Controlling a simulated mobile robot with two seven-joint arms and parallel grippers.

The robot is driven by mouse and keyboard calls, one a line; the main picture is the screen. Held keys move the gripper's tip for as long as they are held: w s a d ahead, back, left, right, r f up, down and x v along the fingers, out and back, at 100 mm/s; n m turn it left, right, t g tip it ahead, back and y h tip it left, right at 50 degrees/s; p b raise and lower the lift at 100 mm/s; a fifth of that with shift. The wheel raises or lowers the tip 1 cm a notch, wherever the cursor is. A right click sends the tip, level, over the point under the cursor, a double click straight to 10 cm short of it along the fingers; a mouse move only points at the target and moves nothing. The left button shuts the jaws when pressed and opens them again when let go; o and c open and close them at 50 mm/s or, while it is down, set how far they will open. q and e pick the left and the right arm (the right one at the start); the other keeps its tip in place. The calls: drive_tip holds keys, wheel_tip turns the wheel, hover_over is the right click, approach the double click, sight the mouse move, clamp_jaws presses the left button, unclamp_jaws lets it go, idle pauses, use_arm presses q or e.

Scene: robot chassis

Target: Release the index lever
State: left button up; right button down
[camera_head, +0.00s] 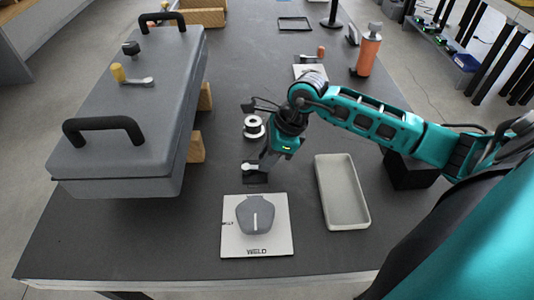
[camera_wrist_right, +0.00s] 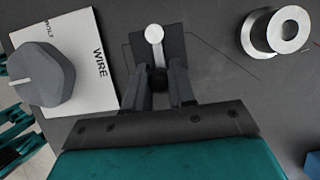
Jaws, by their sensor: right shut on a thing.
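A small lever (camera_head: 250,167) with a pale arm and a dark knob stands on a dark base plate on the table; I take it as the index lever. In the wrist view its pale arm (camera_wrist_right: 154,38) points away from my gripper, and its black knob sits between the fingers. My right gripper (camera_head: 267,158) reaches down over it from the right; in the wrist view its fingers (camera_wrist_right: 158,82) are shut on the knob, which they partly hide. My left gripper is not in view.
A WELD plate (camera_head: 278,237) with a grey dial (camera_head: 255,214) lies in front. A spool (camera_head: 253,127) stands behind the lever. An empty tray (camera_head: 342,191) lies right. A large grey case (camera_head: 130,115) with handles fills the left. An orange cylinder (camera_head: 368,52) stands farther back.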

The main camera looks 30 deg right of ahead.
drive_tip(key=c, duration=0.9)
unclamp_jaws()
drive_tip(key=shift+c, duration=0.2)
drive_tip(key=v, duration=1.3)
